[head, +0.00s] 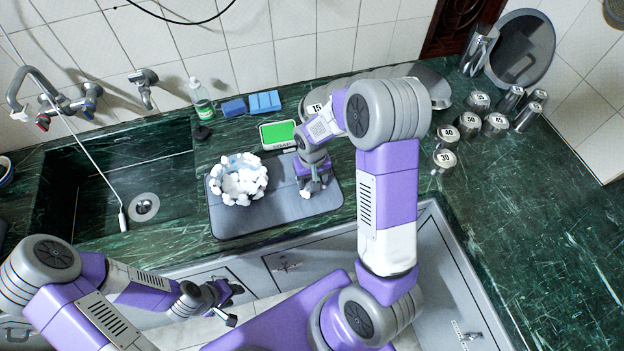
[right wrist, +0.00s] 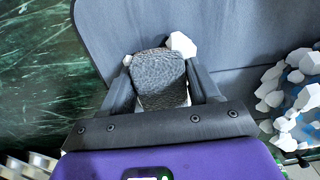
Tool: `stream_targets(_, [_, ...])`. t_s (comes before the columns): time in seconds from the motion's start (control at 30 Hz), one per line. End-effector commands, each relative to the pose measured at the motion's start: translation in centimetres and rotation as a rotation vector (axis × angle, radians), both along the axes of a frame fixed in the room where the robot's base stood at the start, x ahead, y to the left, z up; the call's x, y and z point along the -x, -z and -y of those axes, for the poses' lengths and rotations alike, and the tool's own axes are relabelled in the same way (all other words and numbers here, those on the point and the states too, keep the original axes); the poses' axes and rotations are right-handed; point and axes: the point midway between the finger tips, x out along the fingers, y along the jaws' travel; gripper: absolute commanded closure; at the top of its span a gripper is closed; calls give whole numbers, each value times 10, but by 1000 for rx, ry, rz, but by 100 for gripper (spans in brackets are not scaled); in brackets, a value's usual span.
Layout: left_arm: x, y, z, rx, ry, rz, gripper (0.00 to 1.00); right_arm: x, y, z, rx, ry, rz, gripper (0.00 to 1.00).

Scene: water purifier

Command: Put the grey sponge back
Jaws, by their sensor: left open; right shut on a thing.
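The grey sponge (right wrist: 158,72) sits between the two fingers of my right gripper (right wrist: 162,88), which is shut on it; a pale part shows at its lower edge. In the head view my right gripper (head: 311,184) is over the right part of the grey mat (head: 270,212), and the sponge is mostly hidden there. I cannot tell whether the sponge touches the mat. A small white lump (right wrist: 182,44) lies beside the sponge. My left gripper (head: 226,302) is open and empty, low in front of the cabinet.
A pile of white chunks with blue (head: 238,180) sits on the mat's left part. Behind are a green-screened device (head: 278,134), two blue blocks (head: 264,102) and a bottle (head: 202,103). The sink (head: 110,195) is left.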

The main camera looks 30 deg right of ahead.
Motion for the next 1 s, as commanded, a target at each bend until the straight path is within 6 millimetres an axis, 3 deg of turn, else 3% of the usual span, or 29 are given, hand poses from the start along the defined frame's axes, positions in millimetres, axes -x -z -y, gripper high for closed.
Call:
stream_targets(0.13, [0, 4, 0, 0, 0, 0, 57, 0, 5, 0, 0, 0, 0, 63])
stream_targets(0.17, [0, 3, 0, 0, 0, 0, 57, 0, 4, 0, 0, 0, 0, 34])
stream_targets(0.3, [0, 3, 0, 0, 0, 0, 57, 0, 3, 0, 0, 0, 0, 13])
stream_targets(0.67, [0, -1, 0, 0, 0, 0, 57, 0, -1, 0, 0, 0, 0, 13])
stream_targets(0.77, [0, -4, 0, 0, 0, 0, 57, -1, -15, 0, 0, 0, 4, 13])
stream_targets(1.0, [0, -15, 0, 0, 0, 0, 57, -2, -68, 0, -1, 0, 6, 13])
